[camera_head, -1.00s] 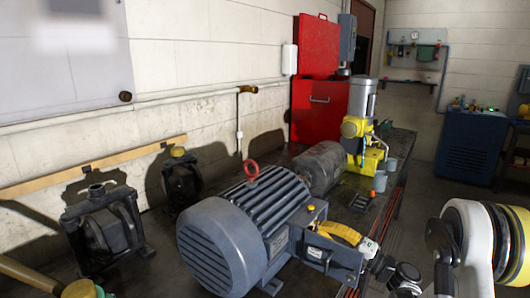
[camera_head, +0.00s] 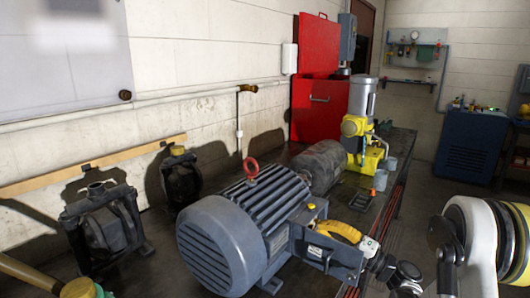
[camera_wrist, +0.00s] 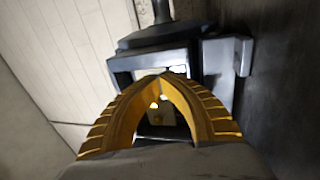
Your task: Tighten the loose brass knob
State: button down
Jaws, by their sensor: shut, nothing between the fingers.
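My gripper (camera_head: 340,231) has yellow ribbed fingers and is beside the terminal box of the large grey motor (camera_head: 215,250). In the wrist view the gripper (camera_wrist: 168,75) has its fingertips together, with nothing held. A small yellow knob-like piece (camera_head: 312,207) shows on the motor's box, just above and left of my fingers. I cannot tell whether it is the loose brass knob or whether my fingers touch it. In the wrist view a grey frame-like housing (camera_wrist: 190,55) lies beyond the fingertips, and a small pale yellowish part shows through the gap between the fingers.
A smaller dark motor (camera_head: 320,165) and a yellow machine (camera_head: 360,135) stand farther back on the bench. Two black units (camera_head: 105,225) (camera_head: 180,180) stand at left. A brass-coloured pipe end (camera_head: 249,88) is on the wall. A red cabinet (camera_head: 318,110) is behind.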

jog(key=shift+s+a+f+b, duration=0.1)
jog(key=shift+s+a+b, duration=0.2)
jog(key=shift+b, duration=0.6)
jog(key=shift+s+a+b, duration=0.15)
jog(key=shift+s+b, duration=0.1)
jog(key=shift+b, duration=0.15)
jog(key=s+d, duration=0.3)
jog(key=d, duration=0.1)
jog(key=shift+s+d+f, duration=0.25)
jog(key=shift+s+d, duration=0.1)
jog(key=shift+s, duration=0.05)
dwell(0.4)
